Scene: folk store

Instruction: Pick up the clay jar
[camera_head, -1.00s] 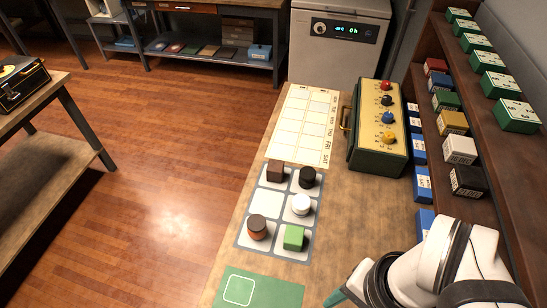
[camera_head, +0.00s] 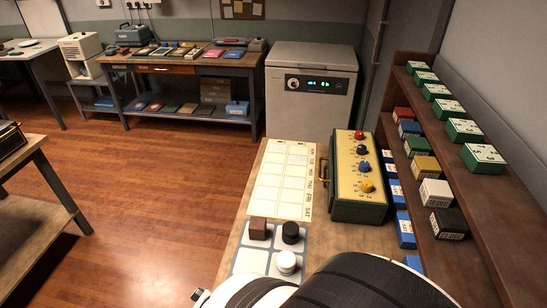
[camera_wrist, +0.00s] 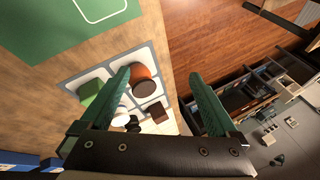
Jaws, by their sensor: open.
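The clay jar (camera_wrist: 143,82), orange-brown and round with a dark end, stands on the grey mat with pale squares (camera_wrist: 152,47) in the wrist view. In the head view my arm or the frame edge hides it. My gripper (camera_wrist: 160,72) has two green fingers spread wide, with nothing held between them. The jar appears beyond the fingers, close to the left finger's tip in the picture, and the gap to it cannot be judged.
A green block (camera_wrist: 90,91) and a brown block (camera_wrist: 157,113) share the mat. A black jar (camera_head: 291,233) and white jar (camera_head: 286,262) stand close together. A green knob box (camera_head: 358,180) and stocked shelves (camera_head: 455,220) border the right. A green sheet (camera_wrist: 62,25) lies nearby.

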